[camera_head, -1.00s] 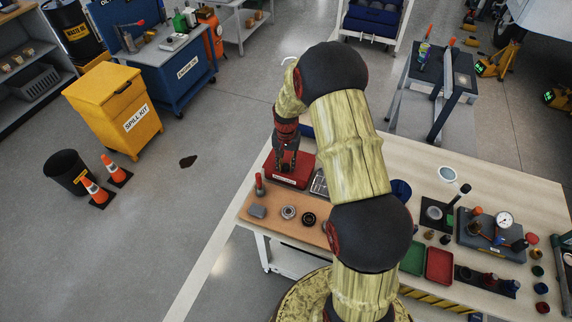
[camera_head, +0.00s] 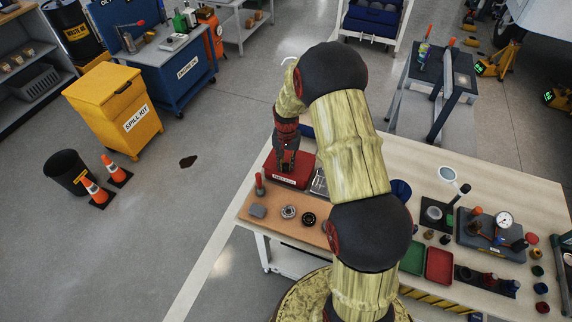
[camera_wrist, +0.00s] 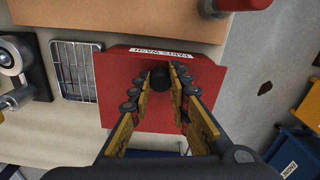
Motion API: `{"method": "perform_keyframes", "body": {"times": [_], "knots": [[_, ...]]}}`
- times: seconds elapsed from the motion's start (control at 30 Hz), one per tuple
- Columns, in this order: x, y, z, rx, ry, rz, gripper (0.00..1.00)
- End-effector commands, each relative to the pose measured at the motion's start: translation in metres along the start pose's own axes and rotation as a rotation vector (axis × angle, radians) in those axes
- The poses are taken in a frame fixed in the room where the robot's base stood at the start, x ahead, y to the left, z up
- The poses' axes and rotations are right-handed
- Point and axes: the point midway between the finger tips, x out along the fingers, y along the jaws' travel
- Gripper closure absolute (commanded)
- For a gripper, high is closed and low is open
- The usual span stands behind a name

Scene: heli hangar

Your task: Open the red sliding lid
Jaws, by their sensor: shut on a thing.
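The red sliding lid (camera_head: 280,178) is on a red box with a white label at the left end of the workbench. It fills the middle of the wrist view (camera_wrist: 128,68), where a dark round knob (camera_wrist: 161,78) stands up from it. My gripper (camera_head: 287,162) points down over the lid. In the wrist view my gripper (camera_wrist: 160,82) has its fingers on both sides of the knob, shut on it. The far part of the lid is hidden by my fingers and wrist. A narrow dark blue strip shows beyond the lid's edge in the wrist view.
A wire basket (camera_wrist: 73,70) stands close beside the box. A brown mat (camera_head: 272,219) with several small parts lies in front of it. Green and red trays (camera_head: 439,265) and a gauge fixture (camera_head: 490,235) stand to the right. Open floor lies left of the bench.

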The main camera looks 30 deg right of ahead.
Motion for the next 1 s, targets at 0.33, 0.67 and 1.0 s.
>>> {"method": "perform_keyframes", "body": {"times": [0.33,0.67,1.0], "knots": [[-0.001,0.011,-0.076,0.003,0.003,-0.002,1.0],[-0.001,0.017,-0.112,0.0,0.003,-0.002,1.0],[-0.001,0.017,-0.112,0.0,0.003,-0.002,0.78]]}}
